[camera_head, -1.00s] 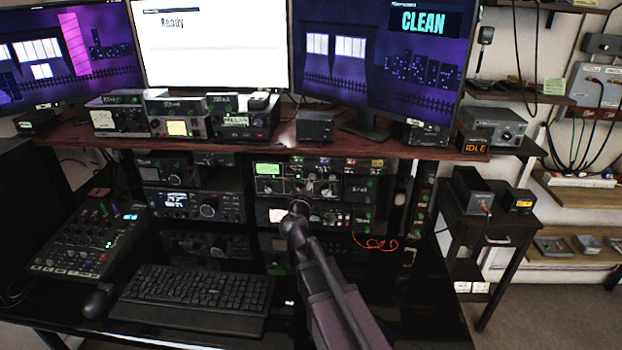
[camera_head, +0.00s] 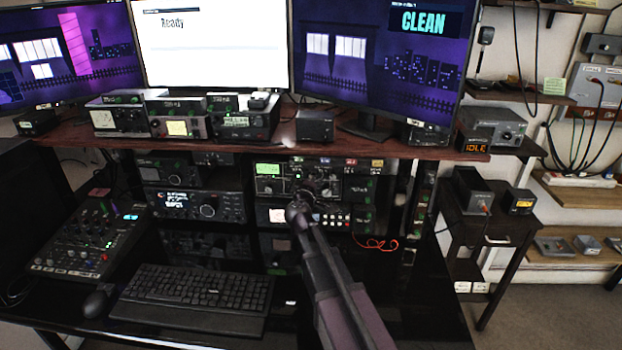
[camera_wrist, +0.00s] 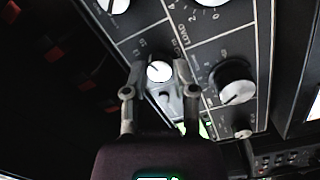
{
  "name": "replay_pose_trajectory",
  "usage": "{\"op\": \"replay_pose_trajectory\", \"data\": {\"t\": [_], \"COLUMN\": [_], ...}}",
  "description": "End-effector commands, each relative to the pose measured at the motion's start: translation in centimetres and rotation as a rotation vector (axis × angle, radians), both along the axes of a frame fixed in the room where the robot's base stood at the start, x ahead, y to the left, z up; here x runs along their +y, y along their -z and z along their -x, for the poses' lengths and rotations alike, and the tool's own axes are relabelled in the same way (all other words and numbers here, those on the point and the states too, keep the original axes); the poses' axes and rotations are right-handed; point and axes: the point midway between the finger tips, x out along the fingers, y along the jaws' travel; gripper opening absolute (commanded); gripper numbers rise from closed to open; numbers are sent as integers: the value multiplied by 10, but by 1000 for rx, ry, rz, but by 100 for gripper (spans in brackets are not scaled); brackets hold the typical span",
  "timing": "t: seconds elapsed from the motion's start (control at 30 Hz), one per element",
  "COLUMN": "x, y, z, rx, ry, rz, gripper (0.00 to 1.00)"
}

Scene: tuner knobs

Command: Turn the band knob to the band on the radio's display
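The tuner (camera_head: 268,186) is a dark panel with a lit green display, on the lower shelf at the centre of the head view. My gripper (camera_wrist: 160,68) is at its panel. In the wrist view its two fingers stand apart, one on each side of a small white-faced knob (camera_wrist: 159,72) marked "15" nearby, seemingly the band knob. Whether the fingers touch it is unclear. A larger black knob (camera_wrist: 234,82) is to the right, below "LOAD". In the head view my arm hides part of the panel. The radio (camera_head: 193,204) with a lit display stands left; its text is too small to read.
Another unit (camera_head: 275,216) with a row of buttons sits under the tuner. The wooden shelf (camera_head: 340,148) runs above. A red cable (camera_head: 376,243) hangs to the right. A keyboard (camera_head: 190,297) and a mixer (camera_head: 85,237) are on the desk.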

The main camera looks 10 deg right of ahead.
Motion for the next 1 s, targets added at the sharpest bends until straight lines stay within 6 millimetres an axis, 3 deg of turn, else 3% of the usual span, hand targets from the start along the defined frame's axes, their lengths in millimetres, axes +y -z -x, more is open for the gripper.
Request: {"op": "replay_pose_trajectory", "data": {"t": [0.47,1.0], "x": [0,0], "y": [0,2], "z": [-1,-1], "rx": [9,93], "ry": [-1,-1], "rz": [33,341], "gripper": [0,0]}}
